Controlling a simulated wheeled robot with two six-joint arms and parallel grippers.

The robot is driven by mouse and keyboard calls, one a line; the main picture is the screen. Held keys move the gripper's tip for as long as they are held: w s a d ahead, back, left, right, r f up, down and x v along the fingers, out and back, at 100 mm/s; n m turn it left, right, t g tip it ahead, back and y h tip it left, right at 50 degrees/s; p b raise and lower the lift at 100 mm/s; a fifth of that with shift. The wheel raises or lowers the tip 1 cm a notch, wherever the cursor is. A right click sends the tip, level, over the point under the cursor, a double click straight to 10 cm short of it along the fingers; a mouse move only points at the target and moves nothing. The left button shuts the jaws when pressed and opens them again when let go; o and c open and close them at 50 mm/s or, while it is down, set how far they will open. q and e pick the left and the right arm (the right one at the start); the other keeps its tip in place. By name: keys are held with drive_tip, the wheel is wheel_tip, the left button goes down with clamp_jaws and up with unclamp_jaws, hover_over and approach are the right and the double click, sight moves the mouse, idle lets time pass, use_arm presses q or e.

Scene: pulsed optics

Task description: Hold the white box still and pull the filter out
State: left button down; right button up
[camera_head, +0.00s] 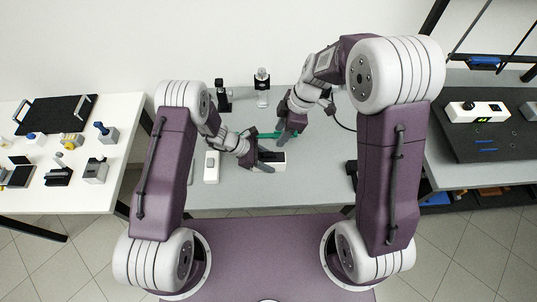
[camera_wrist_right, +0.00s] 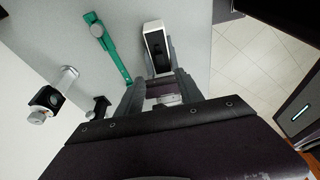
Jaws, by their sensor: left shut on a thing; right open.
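The white box (camera_head: 281,164) stands near the front of the middle table. In the right wrist view the white box (camera_wrist_right: 153,27) shows a dark face inside a white rim. My left gripper (camera_head: 264,161) is shut on the box from its left. My right gripper (camera_head: 287,133) is open, behind and above the box in the head view. In the right wrist view its fingers (camera_wrist_right: 157,88) reach toward the box and are apart from it. A small pale shape shows between them; I cannot tell what it is. I cannot make out the filter clearly.
A green bar-shaped tool (camera_wrist_right: 117,62) lies beside the box. A small white block (camera_head: 211,166) lies to the left. Two optic mounts (camera_head: 223,97) (camera_head: 262,87) stand at the back. Side tables hold more parts, including a white unit (camera_head: 477,111).

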sight(269, 153)
use_arm(q)
drive_tip(key=shift+f, duration=0.1)
use_arm(e)
drive_tip(key=x, duration=1.2)
drive_tip(key=shift+r, duration=0.1)
clamp_jaws()
drive_tip(key=shift+s, duration=0.1)
idle(0.8)
wheel_tip(269, 153, up, 9)
drive_tip(key=shift+f, duration=0.15)
idle(1.1)
idle(0.3)
